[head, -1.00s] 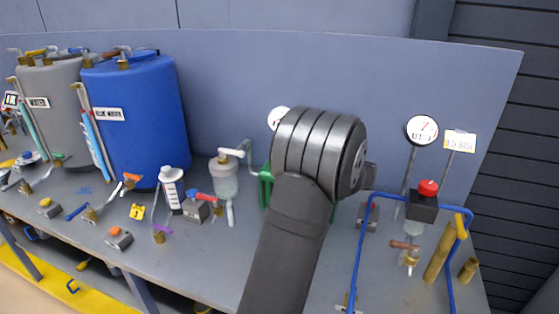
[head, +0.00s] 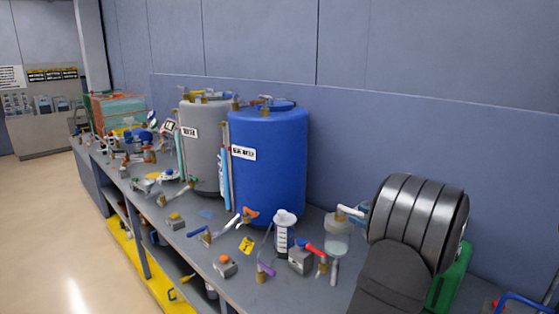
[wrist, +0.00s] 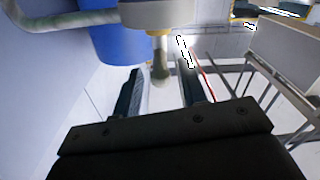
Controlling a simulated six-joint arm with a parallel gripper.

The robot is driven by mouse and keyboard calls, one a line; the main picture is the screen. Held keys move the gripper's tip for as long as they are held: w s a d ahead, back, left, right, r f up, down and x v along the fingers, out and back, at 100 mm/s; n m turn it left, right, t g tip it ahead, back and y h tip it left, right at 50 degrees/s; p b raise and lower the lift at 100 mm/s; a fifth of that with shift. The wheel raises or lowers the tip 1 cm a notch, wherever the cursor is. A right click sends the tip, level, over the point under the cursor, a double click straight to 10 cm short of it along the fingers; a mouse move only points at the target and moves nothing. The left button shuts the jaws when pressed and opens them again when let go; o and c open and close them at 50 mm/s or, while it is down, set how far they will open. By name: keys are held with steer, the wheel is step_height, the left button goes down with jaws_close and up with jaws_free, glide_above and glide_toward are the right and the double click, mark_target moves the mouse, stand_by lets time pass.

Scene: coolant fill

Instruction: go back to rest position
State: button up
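In the head view my dark arm (head: 415,225) fills the lower right, and my gripper is hidden there. In the wrist view my gripper (wrist: 163,78) shows two dark fingers standing well apart, so it is open. A pale rounded tip on a brass-coloured neck (wrist: 160,62) appears between or beyond the fingers, below a round beige body (wrist: 172,12). I cannot tell whether the tip touches a finger; no grip on it shows. A blue tank (head: 268,165) stands on the bench, left of my arm, and a blue body also shows in the wrist view (wrist: 118,42).
A clear jar with a white handle (head: 338,240) stands close to my arm's left side. A green part (head: 447,285) shows at its right. A white-and-black bottle (head: 284,232), small valves and a grey tank (head: 203,150) crowd the bench. Floor (head: 50,230) at left is clear.

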mark_target(347, 209)
steer(key=x, duration=0.4)
steer(key=shift+w+a, duration=0.25)
steer(key=shift+a, duration=0.05)
steer(key=v, duration=1.7)
steer(key=x, duration=1.7)
steer(key=shift+w+a, duration=0.1)
steer(key=shift+a, duration=0.05)
steer(key=shift+s+m+t+h, duration=0.25)
steer(key=shift+m+t+h, duration=0.35)
steer(key=shift+t+h, duration=0.15)
steer(key=shift+m+t+h, duration=0.35)
steer(key=shift+m+h, duration=0.15)
steer(key=shift+h, duration=0.05)
steer(key=shift+o, duration=0.4)
